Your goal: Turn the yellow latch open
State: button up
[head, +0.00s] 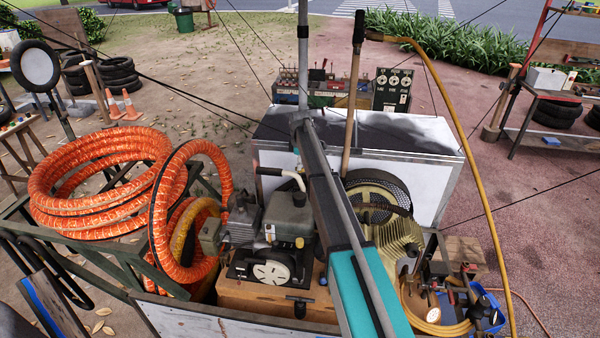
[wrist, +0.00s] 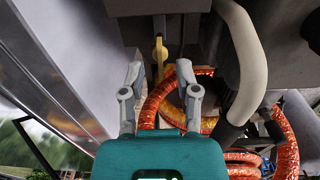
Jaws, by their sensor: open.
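The yellow latch (wrist: 160,47) hangs near the top middle of the wrist view, a narrow upright piece against grey metal. My gripper (wrist: 160,80) is open, with one grey finger on each side and the latch showing beyond the gap between the fingertips. The fingers look empty, and I cannot tell how far the tips are from the latch. In the head view a small yellow spot (head: 270,232) shows on the grey machine (head: 290,218); I cannot tell whether it is the latch. My gripper is not clearly visible in the head view.
A curved pale-and-dark handle (wrist: 245,60) runs close on the right in the wrist view. Orange ribbed hoses (wrist: 205,125) lie behind the fingers. In the head view large orange coils (head: 100,175) stand left of the machine, and a yellow hose (head: 480,190) arcs at the right.

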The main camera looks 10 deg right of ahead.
jog(key=shift+f+b, duration=0.6)
jog(key=shift+f, duration=0.3)
grip_shut()
